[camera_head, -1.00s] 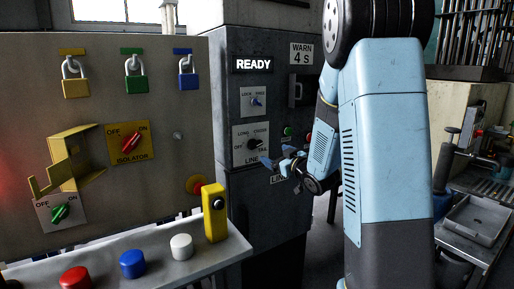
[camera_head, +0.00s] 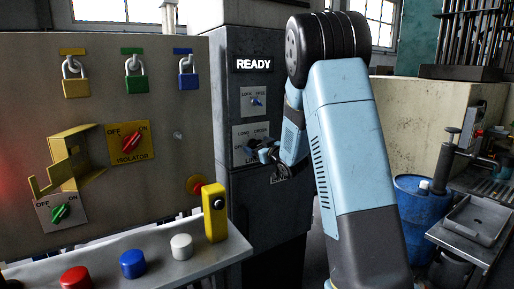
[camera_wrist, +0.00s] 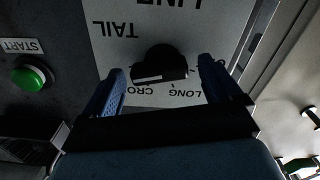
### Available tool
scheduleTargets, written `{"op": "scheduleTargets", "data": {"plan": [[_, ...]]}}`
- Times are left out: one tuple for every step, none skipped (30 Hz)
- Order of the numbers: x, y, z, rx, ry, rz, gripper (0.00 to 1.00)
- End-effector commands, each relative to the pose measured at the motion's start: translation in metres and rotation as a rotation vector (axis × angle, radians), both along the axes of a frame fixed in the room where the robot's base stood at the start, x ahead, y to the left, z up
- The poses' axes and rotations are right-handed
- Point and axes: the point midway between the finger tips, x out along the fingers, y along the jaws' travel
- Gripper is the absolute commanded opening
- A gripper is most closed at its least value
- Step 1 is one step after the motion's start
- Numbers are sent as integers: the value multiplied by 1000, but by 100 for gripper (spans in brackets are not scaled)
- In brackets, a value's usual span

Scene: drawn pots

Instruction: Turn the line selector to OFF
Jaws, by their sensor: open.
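The line selector is a black knob on a pale plate on the grey cabinet. In the wrist view my gripper (camera_wrist: 160,72) is open, with one blue finger on each side of the knob. I cannot tell whether the fingers touch it. Which mark the knob points to is not clear.
A lock/free switch (camera_head: 256,101) sits above the selector, under a READY display (camera_head: 253,65). A green START button (camera_wrist: 30,75) is beside the plate. The isolator panel (camera_head: 180,110) with padlocks stands left. A blue barrel (camera_head: 415,205) stands right.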

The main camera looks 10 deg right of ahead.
Motion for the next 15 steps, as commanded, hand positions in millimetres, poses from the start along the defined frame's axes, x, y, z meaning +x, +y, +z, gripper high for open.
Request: {"op": "scheduleTargets", "data": {"plan": [[0, 0, 0, 0, 0, 0, 92], [0, 0, 0, 0, 0, 0, 92], [0, 0, 0, 0, 0, 0, 92], [0, 0, 0, 0, 0, 0, 92], [0, 0, 0, 0, 0, 0, 92], [0, 0, 0, 0, 0, 0, 90], [0, 0, 0, 0, 0, 0, 87], [0, 0, 0, 0, 0, 0, 84], [0, 0, 0, 0, 0, 0, 80], [0, 0, 0, 0, 0, 0, 77], [0, 0, 0, 0, 0, 0, 74], [0, 0, 0, 0, 0, 0, 70], [0, 0, 0, 0, 0, 0, 68], [0, 0, 0, 0, 0, 0, 65], [0, 0, 0, 0, 0, 0, 61]]}}
